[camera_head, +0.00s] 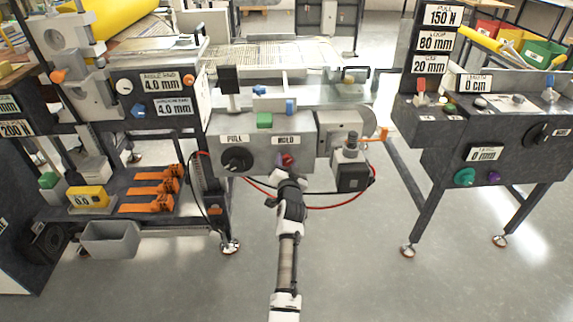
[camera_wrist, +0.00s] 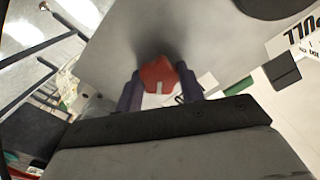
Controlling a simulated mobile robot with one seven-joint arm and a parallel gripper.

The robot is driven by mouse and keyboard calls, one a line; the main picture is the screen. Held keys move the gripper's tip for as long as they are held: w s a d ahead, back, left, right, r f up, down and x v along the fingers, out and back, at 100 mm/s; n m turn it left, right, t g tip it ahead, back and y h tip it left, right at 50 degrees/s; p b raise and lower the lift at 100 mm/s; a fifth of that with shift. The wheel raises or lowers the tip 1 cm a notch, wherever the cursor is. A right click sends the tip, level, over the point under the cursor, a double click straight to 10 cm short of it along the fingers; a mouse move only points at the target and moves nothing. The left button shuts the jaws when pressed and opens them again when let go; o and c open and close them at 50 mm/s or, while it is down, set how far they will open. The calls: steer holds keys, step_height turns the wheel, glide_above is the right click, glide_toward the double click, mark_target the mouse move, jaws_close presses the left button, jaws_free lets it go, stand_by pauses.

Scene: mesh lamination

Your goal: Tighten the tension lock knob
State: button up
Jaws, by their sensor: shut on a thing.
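A red knob (camera_head: 287,159) sits on the front of the grey machine housing, just below the HOLD label (camera_head: 286,140). I take it to be the tension lock knob. My gripper (camera_head: 286,166) reaches it from below and in front, and its fingers hide part of it. In the wrist view the red knob (camera_wrist: 157,74), with a pale mark, sits between the two dark fingers of my gripper (camera_wrist: 160,82). The fingers are shut on its sides. The knob's shaft is hidden.
A black round knob (camera_head: 236,160) is left of the red one, under the PULL label (camera_head: 234,139). A red cable (camera_head: 322,207) loops below the housing to a black box (camera_head: 353,177) at right. An orange lever (camera_head: 381,135) sticks out at right. The floor in front is clear.

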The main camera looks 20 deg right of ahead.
steer(key=m, duration=0.3)
steer(key=shift+m+p, duration=0.3)
steer(key=shift+m, duration=0.1)
steer(key=shift+m+p, duration=0.5)
steer(key=shift+m, duration=1.7)
steer(key=o, duration=1)
steer(key=v, duration=1.3)
steer(key=shift+s, duration=0.35)
steer(key=shift+a+r, duration=0.1)
steer(key=shift+a, duration=0.05)
